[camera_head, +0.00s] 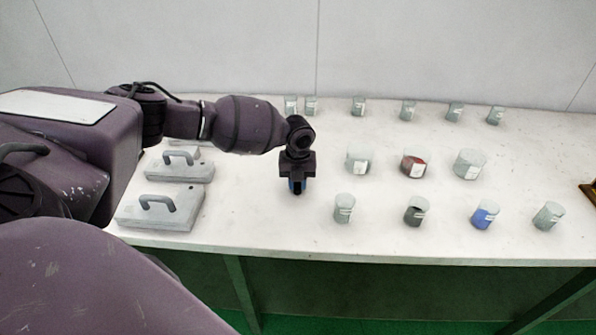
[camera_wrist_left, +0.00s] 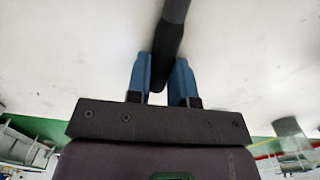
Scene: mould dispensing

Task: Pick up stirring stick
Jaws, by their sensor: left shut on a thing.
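My left gripper (camera_head: 297,187) is over the white table, left of the front row of beakers, pointing down. In the left wrist view its two blue fingers (camera_wrist_left: 160,75) are closed on a dark rod, the stirring stick (camera_wrist_left: 174,25). The stick runs from between the fingers up to the top edge of that view. In the head view I cannot make out the stick apart from the gripper. My right gripper is not in view.
Beakers stand on the white table (camera_head: 260,215): a front row with a dark-filled beaker (camera_head: 416,211) and a blue-filled beaker (camera_head: 485,214), a middle row with a red-filled beaker (camera_head: 414,164), and small ones behind. Grey handled moulds (camera_head: 162,207) lie at left.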

